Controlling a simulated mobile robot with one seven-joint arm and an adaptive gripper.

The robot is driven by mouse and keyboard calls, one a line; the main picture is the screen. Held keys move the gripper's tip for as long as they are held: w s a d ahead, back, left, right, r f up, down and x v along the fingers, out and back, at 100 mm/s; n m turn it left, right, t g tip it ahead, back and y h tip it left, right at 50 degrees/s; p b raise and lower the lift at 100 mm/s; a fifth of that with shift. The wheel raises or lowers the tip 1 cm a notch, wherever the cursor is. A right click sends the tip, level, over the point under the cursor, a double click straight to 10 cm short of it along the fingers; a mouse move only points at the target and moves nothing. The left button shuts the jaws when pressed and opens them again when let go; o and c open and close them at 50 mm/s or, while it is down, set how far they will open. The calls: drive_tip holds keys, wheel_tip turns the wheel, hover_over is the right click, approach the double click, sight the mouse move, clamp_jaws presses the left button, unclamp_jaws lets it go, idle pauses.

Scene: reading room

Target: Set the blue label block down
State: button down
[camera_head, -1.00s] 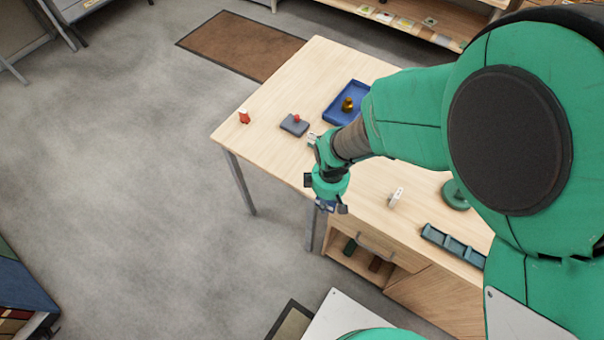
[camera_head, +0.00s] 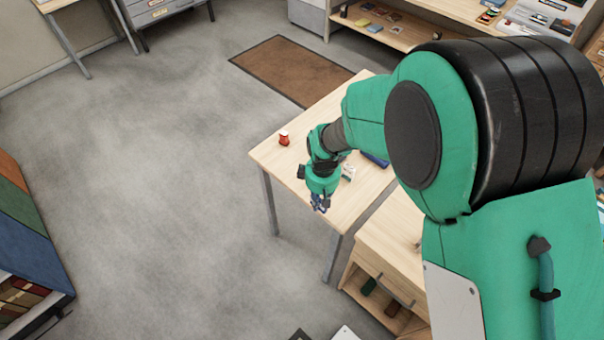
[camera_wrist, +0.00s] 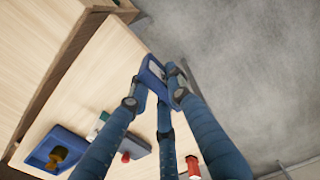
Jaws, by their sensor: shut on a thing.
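My gripper (camera_head: 320,201) hangs by the near left edge of the wooden table (camera_head: 272,152) in the head view. In the wrist view its fingers (camera_wrist: 159,84) are closed around the blue label block (camera_wrist: 150,73), which shows a pale label face. In that view the block overlaps the line between tabletop and floor. I cannot tell its height or whether it is over the table. In the head view only small blue parts show at the fingertips, so the block is mostly hidden there.
A red object (camera_head: 284,139) stands near the table's left corner. The wrist view also shows a blue tray (camera_wrist: 35,158) with a brass piece (camera_wrist: 57,154) and a grey block with a red knob (camera_wrist: 126,157). A drawer cabinet (camera_head: 385,238) adjoins the table. Floor lies open to the left.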

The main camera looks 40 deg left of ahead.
drive_tip(key=shift+a+f, duration=0.1)
drive_tip(key=shift+a, duration=1.4)
drive_tip(key=w+a, duration=0.3)
drive_tip(key=a, duration=0.1)
drive_tip(key=w+a+f+b, duration=0.1)
drive_tip(key=w+a, duration=0.1)
drive_tip(key=a, duration=0.2)
drive_tip(key=w+a+b, duration=0.1)
drive_tip(key=w+a, duration=0.2)
drive_tip(key=a, duration=0.1)
drive_tip(key=shift+w+a+f, duration=0.25)
drive_tip(key=shift+w+a, duration=0.25)
drive_tip(key=shift+a, duration=0.1)
drive_tip(key=shift+f+b, duration=0.65)
drive_tip(key=shift+f, duration=1.05)
drive_tip(key=shift+f, duration=0.15)
